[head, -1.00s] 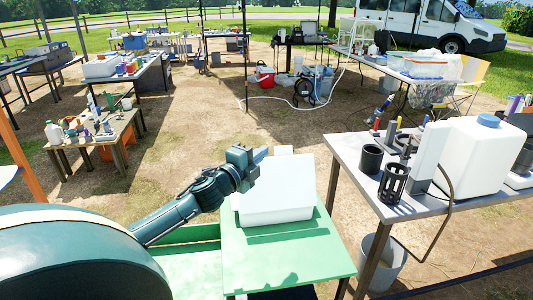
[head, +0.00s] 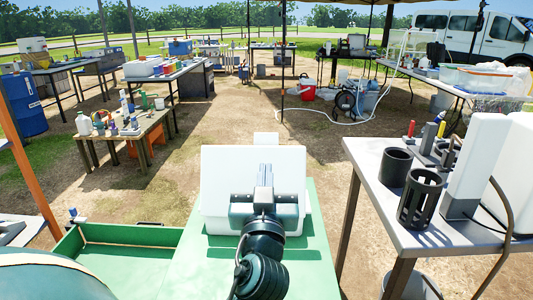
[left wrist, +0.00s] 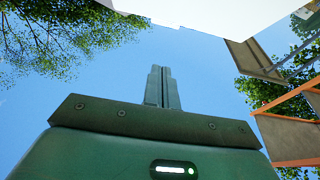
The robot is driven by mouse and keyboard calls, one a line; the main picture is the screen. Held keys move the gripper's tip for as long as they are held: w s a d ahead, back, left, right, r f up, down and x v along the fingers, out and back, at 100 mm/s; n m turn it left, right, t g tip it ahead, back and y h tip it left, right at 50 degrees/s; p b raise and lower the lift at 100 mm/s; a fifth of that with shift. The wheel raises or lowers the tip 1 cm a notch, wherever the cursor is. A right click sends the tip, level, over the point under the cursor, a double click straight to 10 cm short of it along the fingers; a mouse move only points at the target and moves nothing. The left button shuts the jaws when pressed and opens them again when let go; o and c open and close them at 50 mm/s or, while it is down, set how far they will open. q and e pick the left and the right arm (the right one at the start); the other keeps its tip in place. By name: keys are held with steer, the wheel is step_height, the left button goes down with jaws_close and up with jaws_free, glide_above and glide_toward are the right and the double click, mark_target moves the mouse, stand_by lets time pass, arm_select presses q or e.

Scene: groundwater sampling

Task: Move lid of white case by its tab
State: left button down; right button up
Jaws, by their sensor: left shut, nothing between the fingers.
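The white case (head: 218,226) stands on the green table in the head view. Its lid (head: 222,170) appears raised, a broad white panel facing me, with the small tab (head: 265,139) at the middle of its top edge. My left gripper (head: 264,172) is in front of the lid, below the tab, with its fingers shut and empty. It hides the lid's middle and part of the case; I cannot tell whether it touches the lid. In the left wrist view the shut fingers (left wrist: 162,88) point up at the sky, below a white panel (left wrist: 215,12), likely the lid.
The green table (head: 300,262) has bare room around the case, with a green tray (head: 125,235) to its left. At right, a metal table (head: 440,240) holds a black cup (head: 396,166), a slotted black holder (head: 420,198) and white containers. Open ground lies behind.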

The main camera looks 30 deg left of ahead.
mark_target(266, 152)
arm_select(q)
steer(key=p+x, duration=0.1)
steer(key=x, duration=0.3)
steer(key=f+p+x, duration=0.1)
steer(key=x, duration=0.2)
steer(key=p+x, duration=0.1)
steer(key=x, duration=0.3)
steer(key=shift+w+a+f, duration=0.25)
steer(key=shift+w+a, duration=0.2)
steer(key=shift+w+a+f, duration=0.25)
steer(key=shift+w+f, duration=0.05)
steer(key=shift+w, duration=0.25)
arm_select(e)
steer(key=shift+w+a+f+g, duration=0.15)
steer(key=shift+w+a+g, duration=0.15)
steer(key=shift+a+g, duration=0.25)
steer(key=shift+s, duration=0.2)
